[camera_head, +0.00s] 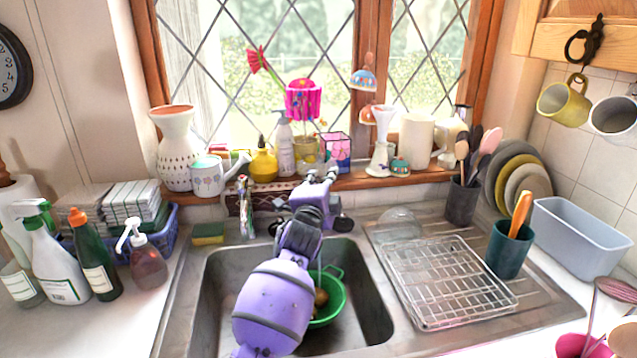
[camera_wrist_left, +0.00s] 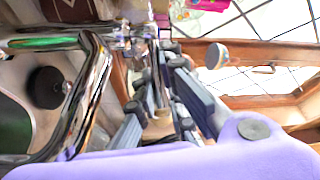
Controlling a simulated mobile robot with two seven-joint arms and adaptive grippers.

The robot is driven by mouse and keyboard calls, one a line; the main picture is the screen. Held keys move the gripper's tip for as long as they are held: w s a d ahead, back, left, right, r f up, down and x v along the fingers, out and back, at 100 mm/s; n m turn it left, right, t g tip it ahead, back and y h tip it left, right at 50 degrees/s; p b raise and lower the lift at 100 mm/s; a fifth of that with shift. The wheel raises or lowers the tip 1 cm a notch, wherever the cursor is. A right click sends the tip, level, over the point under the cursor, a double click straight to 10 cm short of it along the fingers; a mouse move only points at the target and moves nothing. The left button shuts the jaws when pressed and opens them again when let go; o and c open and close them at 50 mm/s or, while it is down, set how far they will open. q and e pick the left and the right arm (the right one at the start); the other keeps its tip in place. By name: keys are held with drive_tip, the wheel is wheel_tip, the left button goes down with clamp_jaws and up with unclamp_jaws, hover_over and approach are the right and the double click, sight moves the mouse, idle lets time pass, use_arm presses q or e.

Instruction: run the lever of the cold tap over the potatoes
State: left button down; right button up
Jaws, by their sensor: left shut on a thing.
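The green colander (camera_head: 334,300) stands in the sink with brown potatoes (camera_head: 320,297) in it, partly hidden by my left arm. My left gripper (camera_head: 318,190) is at the back of the sink, by the window sill. It is shut on the cold tap's lever, which the fingers mostly hide. The left wrist view shows the dark fingers (camera_wrist_left: 160,105) closed in beside the chrome tap (camera_wrist_left: 92,85), whose bent pipe fills the left part of that picture. My right gripper is not in view.
A sponge (camera_head: 208,233) lies left of the tap area. A wire rack (camera_head: 445,280) covers the right drainer.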

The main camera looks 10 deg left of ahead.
use_arm(q)
drive_tip(key=shift+w+d+f+n+y+b, duration=0.15)
drive_tip(key=shift+n+y+b, duration=0.15)
drive_tip(key=shift+y, duration=0.2)
drive_tip(key=shift+w+d+r+n+y+b, duration=0.15)
drive_tip(key=shift+n+y+b, duration=0.15)
drive_tip(key=shift+y, duration=0.2)
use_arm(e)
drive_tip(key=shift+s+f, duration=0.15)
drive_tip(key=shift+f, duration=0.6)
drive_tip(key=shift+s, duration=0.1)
use_arm(q)
drive_tip(key=c, duration=1.8)
unclamp_jaws()
drive_tip(key=shift+c, duration=0.2)
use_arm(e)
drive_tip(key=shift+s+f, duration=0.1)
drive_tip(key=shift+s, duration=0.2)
use_arm(q)
drive_tip(key=shift+s, duration=0.1)
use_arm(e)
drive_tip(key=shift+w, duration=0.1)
